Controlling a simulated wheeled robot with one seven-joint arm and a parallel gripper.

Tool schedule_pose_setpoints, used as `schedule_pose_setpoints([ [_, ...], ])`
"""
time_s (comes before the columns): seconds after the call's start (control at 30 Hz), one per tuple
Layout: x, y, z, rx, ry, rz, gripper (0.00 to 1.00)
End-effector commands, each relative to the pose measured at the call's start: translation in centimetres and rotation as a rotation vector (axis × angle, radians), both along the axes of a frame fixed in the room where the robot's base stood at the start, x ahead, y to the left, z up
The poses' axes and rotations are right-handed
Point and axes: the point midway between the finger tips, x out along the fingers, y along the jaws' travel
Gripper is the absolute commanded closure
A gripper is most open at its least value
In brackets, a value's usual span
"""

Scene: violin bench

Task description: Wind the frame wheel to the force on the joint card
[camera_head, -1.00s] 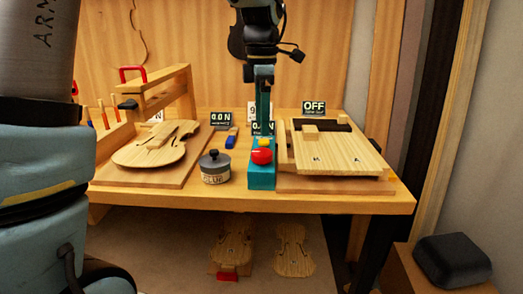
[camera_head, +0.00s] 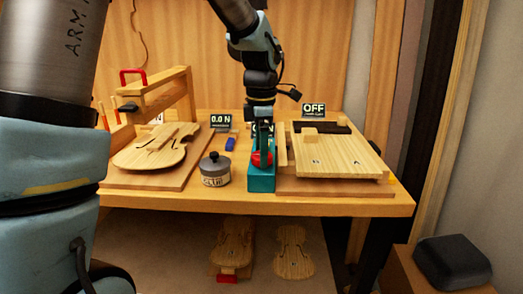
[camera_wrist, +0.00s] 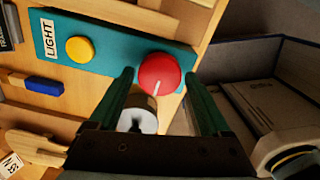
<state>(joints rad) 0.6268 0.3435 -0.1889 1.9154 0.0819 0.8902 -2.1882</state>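A red round knob (camera_wrist: 159,73) with a white line sits on a teal block (camera_wrist: 110,38). The block also carries a yellow button (camera_wrist: 80,49) and a LIGHT label. I cannot tell whether this knob is the frame wheel. My gripper (camera_wrist: 160,75) is open, with one finger on each side of the knob; I cannot tell if they touch it. In the head view my gripper (camera_head: 262,150) stands over the knob (camera_head: 262,160). A wooden frame (camera_head: 160,88) with a red handle (camera_head: 132,76) stands at the left. A card with an N (camera_wrist: 11,164) is cut off in the wrist view.
A violin body (camera_head: 155,150) lies on a board at left, near a display reading 0.0 N (camera_head: 221,121). A glue pot (camera_head: 214,170) stands left of the block. A wooden plate (camera_head: 340,155) and an OFF display (camera_head: 313,109) are at right.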

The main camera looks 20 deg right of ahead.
Motion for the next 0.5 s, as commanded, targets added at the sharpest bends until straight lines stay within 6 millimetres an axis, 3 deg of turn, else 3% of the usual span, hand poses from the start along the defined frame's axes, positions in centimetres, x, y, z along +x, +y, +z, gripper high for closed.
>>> schedule_pose_setpoints([
  [0.07, 0.00, 0.00, 0.02, 0.000, 0.000, 0.000, 0.29],
  [0.5, -0.02, 0.00, 0.03, 0.000, 0.000, 0.000, 0.78],
])
